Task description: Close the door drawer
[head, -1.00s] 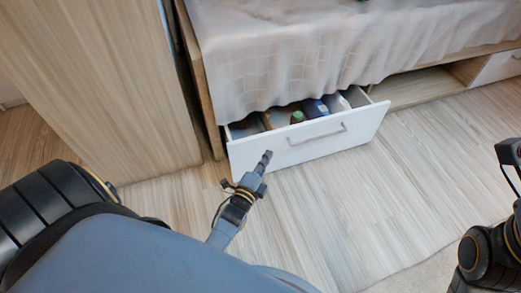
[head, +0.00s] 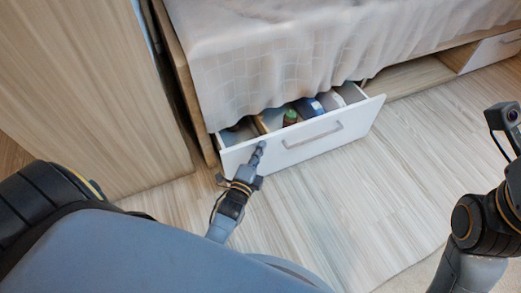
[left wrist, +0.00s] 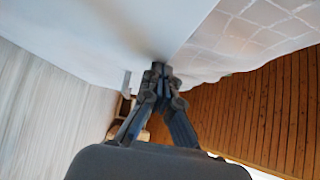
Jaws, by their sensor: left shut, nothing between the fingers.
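The white-fronted drawer (head: 345,127) under the bed stands open in the head view, with several items inside. A grey bar handle (head: 312,136) runs across its front. My left gripper (head: 261,146) is shut and empty, with its fingertips at the left part of the drawer front, left of the handle. In the left wrist view the shut fingers (left wrist: 158,70) point at the white drawer front (left wrist: 100,30); I cannot tell whether they touch it. My right arm shows at the right edge of the head view, but its fingers are not in view.
The bed with a pale checked cover (head: 270,60) hangs over the drawer. A tall wooden cabinet (head: 90,80) stands at the left. An open shelf (head: 410,78) and another white drawer front (head: 490,50) lie to the right. The wooden floor (head: 340,200) before the drawer is clear.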

